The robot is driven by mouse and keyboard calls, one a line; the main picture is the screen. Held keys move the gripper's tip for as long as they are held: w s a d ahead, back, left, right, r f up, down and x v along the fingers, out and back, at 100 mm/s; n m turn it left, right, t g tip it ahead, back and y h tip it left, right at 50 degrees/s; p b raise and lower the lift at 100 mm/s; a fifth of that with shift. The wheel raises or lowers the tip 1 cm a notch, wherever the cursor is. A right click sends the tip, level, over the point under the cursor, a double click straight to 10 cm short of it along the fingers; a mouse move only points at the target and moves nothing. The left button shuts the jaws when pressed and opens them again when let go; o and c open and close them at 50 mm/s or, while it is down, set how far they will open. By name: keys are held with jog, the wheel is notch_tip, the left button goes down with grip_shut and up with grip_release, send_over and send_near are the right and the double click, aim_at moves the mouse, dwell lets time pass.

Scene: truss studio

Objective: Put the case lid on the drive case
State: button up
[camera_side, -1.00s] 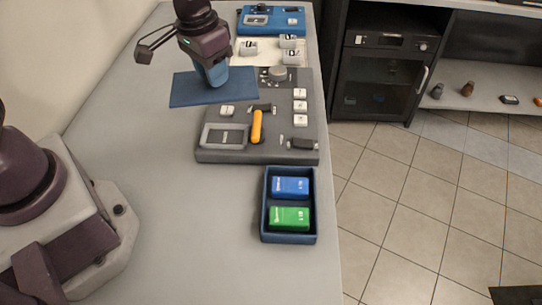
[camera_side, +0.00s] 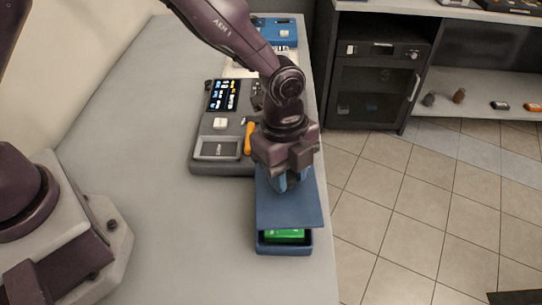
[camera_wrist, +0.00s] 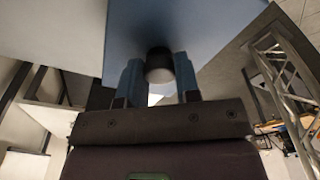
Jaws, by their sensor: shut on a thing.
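My gripper (camera_side: 287,178) is shut on the dark knob (camera_wrist: 159,65) of the case lid. The case lid (camera_side: 290,213) is a flat blue plate, and it fills the top of the wrist view (camera_wrist: 140,22). I hold it over the drive case (camera_side: 285,249), a blue open box near the table's right edge. The case's front wall and a strip of the green drive (camera_side: 284,236) show below the lid's front edge. The lid and gripper hide the rest of the case and the blue drive. Whether the lid touches the case's back rim cannot be told.
A grey panel (camera_side: 205,160) with a lit screen (camera_side: 222,96), a white key and an orange handle (camera_side: 249,138) lies just behind the case. A blue device (camera_side: 278,32) stands at the far end. The table (camera_side: 175,235) is clear to the left.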

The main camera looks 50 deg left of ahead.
aim_at(285, 197)
jog(key=shift+f+m, duration=0.15)
jog(key=shift+m, duration=0.15)
jog(key=shift+f, duration=2.75)
jog(key=shift+f, duration=0.6)
jog(key=o, duration=0.7)
jog(key=shift+w+a+r, duration=0.1)
jog(key=shift+a+r, duration=0.15)
jog(key=shift+r, duration=1.6)
jog(key=shift+s+a+r, duration=0.1)
jog(key=shift+a+r, duration=0.1)
jog(key=shift+r, duration=1.6)
jog(key=shift+w+a+r, duration=0.1)
jog(key=shift+a+r, duration=0.15)
jog(key=shift+r, duration=1.6)
